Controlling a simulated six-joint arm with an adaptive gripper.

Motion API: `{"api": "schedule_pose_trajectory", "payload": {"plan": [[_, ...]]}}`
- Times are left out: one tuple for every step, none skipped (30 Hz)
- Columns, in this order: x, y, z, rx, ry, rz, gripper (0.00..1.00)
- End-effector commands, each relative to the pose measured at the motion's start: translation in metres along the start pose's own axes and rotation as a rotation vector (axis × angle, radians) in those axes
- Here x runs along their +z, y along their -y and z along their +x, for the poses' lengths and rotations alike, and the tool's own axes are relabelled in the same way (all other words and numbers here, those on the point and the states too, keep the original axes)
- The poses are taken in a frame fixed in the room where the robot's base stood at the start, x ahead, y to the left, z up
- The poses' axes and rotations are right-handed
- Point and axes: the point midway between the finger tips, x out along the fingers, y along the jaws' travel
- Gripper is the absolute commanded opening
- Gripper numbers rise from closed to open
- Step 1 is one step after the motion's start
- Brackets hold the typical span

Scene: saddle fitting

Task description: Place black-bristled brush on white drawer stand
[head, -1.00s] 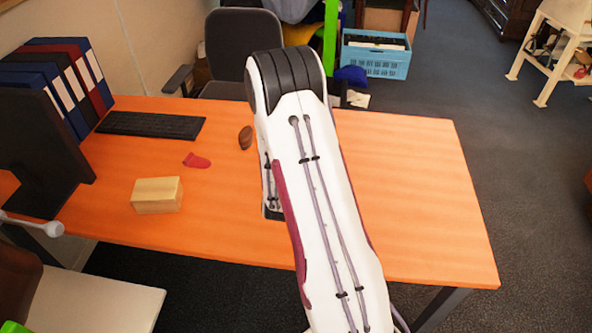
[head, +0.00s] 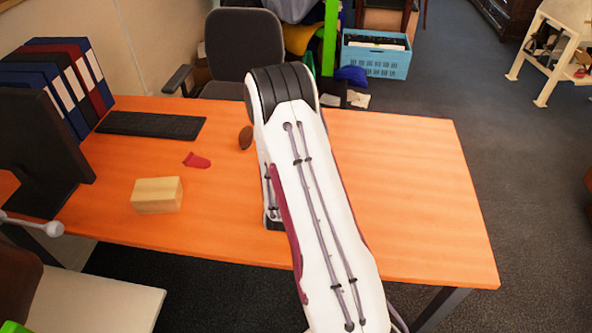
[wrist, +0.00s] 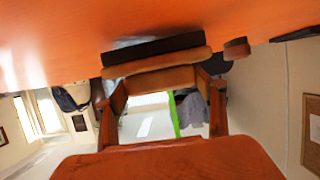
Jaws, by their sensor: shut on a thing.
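In the wrist view, my gripper (wrist: 162,84) is shut on the black-bristled brush (wrist: 158,67). The brush lies across the fingertips, its wooden back towards the palm and its dark bristles facing the orange table. Whether the bristles touch the table, I cannot tell. In the head view my own arm hides the gripper and brush. No white drawer stand can be made out for certain. A white flat top (head: 88,307) shows at the lower left, but I cannot tell whether it is the stand.
The orange desk (head: 410,190) is bare on its right side. On its left are a wooden block (head: 157,195), a red piece (head: 197,161), a brown oval object (head: 246,138), a keyboard (head: 151,125), a monitor (head: 45,150) and binders (head: 62,75). A chair (head: 243,45) stands behind.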

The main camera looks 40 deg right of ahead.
Motion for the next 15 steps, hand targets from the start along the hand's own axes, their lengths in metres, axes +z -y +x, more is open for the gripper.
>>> {"api": "schedule_pose_trajectory", "payload": {"plan": [[0.0023, 0.0002, 0.0013, 0.000, -0.001, 0.000, 0.44], [0.0033, 0.0002, 0.0017, 0.000, -0.001, 0.000, 0.44], [0.0044, 0.0002, 0.0022, 0.000, -0.001, 0.000, 0.44], [0.0049, 0.0003, 0.0024, -0.001, -0.002, 0.000, 0.44], [0.0052, 0.0003, 0.0025, -0.001, -0.002, 0.000, 0.44], [0.0053, 0.0003, 0.0026, -0.001, -0.002, 0.000, 0.44], [0.0053, 0.0003, 0.0026, -0.001, -0.002, 0.000, 0.44], [0.0052, 0.0003, 0.0026, -0.001, -0.002, 0.000, 0.44], [0.0051, 0.0003, 0.0025, -0.001, -0.002, 0.000, 0.44], [0.0051, 0.0003, 0.0025, -0.001, -0.002, 0.000, 0.44], [0.0051, 0.0003, 0.0025, -0.001, -0.002, 0.000, 0.44], [0.0050, 0.0003, 0.0025, -0.001, -0.002, 0.000, 0.44], [0.0052, 0.0003, 0.0025, -0.001, -0.002, 0.000, 0.44], [0.0054, 0.0003, 0.0026, -0.001, -0.002, 0.000, 0.44], [0.0061, 0.0003, 0.0028, -0.001, -0.002, 0.000, 0.44]]}}
